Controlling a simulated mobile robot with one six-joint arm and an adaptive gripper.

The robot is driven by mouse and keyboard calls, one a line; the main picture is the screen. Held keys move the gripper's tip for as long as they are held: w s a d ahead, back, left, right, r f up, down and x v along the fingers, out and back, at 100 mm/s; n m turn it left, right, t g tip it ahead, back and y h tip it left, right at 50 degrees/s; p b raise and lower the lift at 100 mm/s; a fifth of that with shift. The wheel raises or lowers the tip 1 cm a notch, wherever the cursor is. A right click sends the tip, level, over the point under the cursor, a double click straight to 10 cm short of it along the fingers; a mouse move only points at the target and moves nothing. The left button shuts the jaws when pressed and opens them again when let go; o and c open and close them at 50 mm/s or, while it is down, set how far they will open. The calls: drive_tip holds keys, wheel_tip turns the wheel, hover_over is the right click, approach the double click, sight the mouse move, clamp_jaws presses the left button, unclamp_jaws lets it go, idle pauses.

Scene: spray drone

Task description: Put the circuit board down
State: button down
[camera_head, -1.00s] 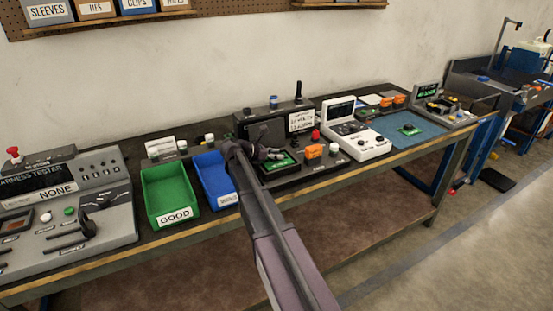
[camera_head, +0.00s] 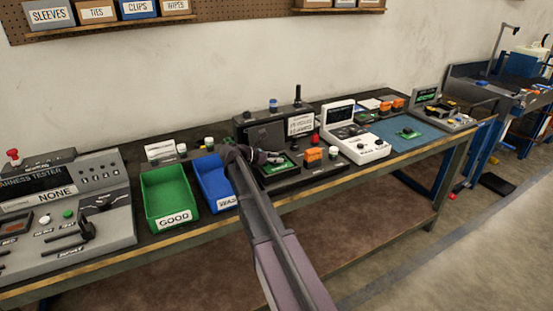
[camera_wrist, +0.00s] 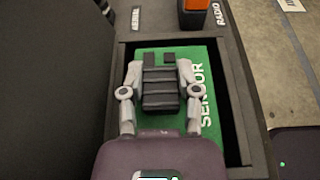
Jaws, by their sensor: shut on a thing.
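A green circuit board (camera_wrist: 188,128) with the word SENSOR on it lies in or just over a dark recessed tray (camera_wrist: 238,140) in the wrist view. My gripper (camera_wrist: 160,85) is shut on the dark block in the middle of the board, one finger on each side. In the head view my gripper (camera_head: 274,158) is at the same board (camera_head: 283,170), at the front of a dark tester (camera_head: 262,127) on the bench. Whether the board's underside touches the tray floor cannot be told.
A green GOOD bin (camera_head: 160,215) and a blue bin (camera_head: 212,190) stand left of the tester. An orange part (camera_head: 313,155) and a white meter (camera_head: 365,146) are to its right. Another green board (camera_head: 408,133) lies on a blue mat (camera_head: 425,141).

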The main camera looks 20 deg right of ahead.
drive_tip(key=shift+c, duration=1.8)
unclamp_jaws()
drive_tip(key=shift+s+a+f, duration=0.1)
drive_tip(key=shift+s+f, duration=0.35)
drive_tip(key=shift+s, duration=0.25)
drive_tip(key=shift+w+r, duration=0.1)
drive_tip(key=shift+r, duration=0.1)
drive_tip(key=shift+r+p, duration=0.15)
drive_tip(key=shift+p, duration=0.35)
drive_tip(key=shift+w+a+r+p, duration=0.15)
drive_tip(key=shift+r+p, duration=0.05)
drive_tip(key=shift+p, duration=0.1)
drive_tip(key=shift+w+p+v, duration=0.15)
drive_tip(key=shift+p+v, duration=0.6)
drive_tip(key=shift+v, duration=1.15)
drive_tip(key=shift+w+p+v, duration=0.15)
drive_tip(key=shift+p+v, duration=0.55)
drive_tip(key=shift+v, duration=1.25)
drive_tip(key=shift+w+p+v, duration=0.15)
drive_tip(key=shift+p+v, duration=0.6)
drive_tip(key=shift+v, duration=1.15)
drive_tip(key=shift+r, duration=0.2)
